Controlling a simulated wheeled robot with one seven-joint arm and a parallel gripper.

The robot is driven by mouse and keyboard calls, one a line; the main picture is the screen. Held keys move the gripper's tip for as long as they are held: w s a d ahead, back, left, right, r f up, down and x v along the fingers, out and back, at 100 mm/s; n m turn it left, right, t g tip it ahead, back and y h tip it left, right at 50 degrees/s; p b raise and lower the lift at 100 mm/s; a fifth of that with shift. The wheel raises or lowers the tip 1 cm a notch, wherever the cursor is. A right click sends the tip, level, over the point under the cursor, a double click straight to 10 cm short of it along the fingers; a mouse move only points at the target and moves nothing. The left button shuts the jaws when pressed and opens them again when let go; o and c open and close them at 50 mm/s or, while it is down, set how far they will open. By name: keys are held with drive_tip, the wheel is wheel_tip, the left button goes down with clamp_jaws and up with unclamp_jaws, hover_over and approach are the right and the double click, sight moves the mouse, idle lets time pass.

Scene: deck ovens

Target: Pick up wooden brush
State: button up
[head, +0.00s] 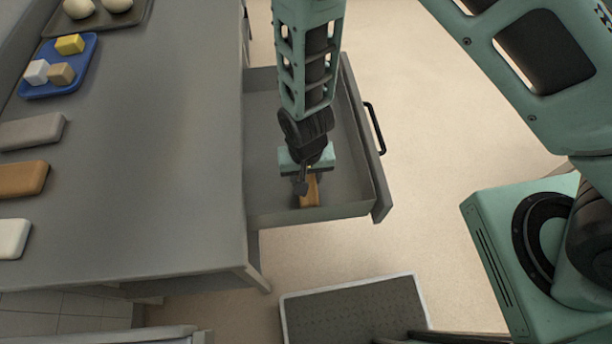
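The wooden brush (313,192) is a small orange-brown piece inside the open drawer (272,196), near its front end. Most of it is hidden under my gripper. My gripper (304,187) points down into the drawer, right over the brush, with a dark finger beside the brush's visible part. I cannot tell whether the fingers touch the brush or how far apart they are.
The drawer's handle (375,128) faces right. On the grey counter (150,150) are a blue tray (88,72) with small cubes, a dark tray (128,18) with pale rounds, and grey, brown and white blocks along the left. A mat (355,312) lies on the floor.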

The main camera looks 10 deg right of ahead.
wheel_tip(320, 180, up, 10)
drive_tip(key=shift+f+b, duration=0.1)
drive_tip(key=shift+b, duration=0.35)
